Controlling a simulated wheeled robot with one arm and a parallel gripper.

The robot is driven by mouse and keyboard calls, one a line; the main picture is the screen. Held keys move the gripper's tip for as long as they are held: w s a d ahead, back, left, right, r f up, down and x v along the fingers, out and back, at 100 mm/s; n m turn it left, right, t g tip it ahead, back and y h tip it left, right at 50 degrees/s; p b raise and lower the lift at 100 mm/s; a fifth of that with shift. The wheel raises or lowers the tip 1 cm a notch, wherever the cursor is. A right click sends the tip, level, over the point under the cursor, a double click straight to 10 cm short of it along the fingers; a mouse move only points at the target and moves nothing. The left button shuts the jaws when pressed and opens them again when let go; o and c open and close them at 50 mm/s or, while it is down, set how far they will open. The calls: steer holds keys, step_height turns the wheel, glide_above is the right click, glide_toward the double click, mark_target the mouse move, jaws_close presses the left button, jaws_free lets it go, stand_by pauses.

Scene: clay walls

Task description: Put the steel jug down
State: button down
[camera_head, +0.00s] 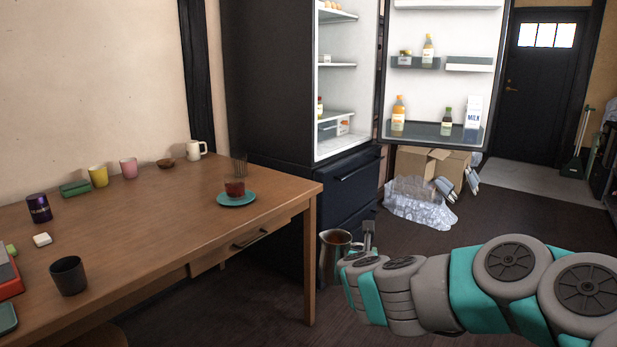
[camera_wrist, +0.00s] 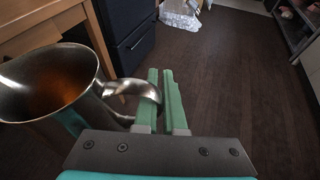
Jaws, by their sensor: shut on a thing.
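The steel jug (camera_head: 334,256) hangs beside the near right corner of the wooden table, partly hidden behind my arm in the head view. In the wrist view the jug (camera_wrist: 52,90) is at the left, upright or nearly so, with brown-orange liquid or colour inside. My gripper (camera_wrist: 165,92) is shut on the jug's handle, which curves to the fingers from the left. In the head view my gripper (camera_head: 369,236) is only partly seen, just right of the jug. The jug's base is hidden in both views.
The wooden table (camera_head: 150,215) holds a teal saucer (camera_head: 237,199) with a red cup, a dark cup (camera_head: 68,276), several mugs and small things. Its right front area is clear. An open fridge (camera_head: 345,90), bubble wrap (camera_head: 420,205) and a cardboard box (camera_head: 432,164) stand beyond.

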steer(key=shift+s+n+y, duration=0.1)
steer(key=shift+n+y, duration=3.3)
steer(key=shift+y, duration=0.5)
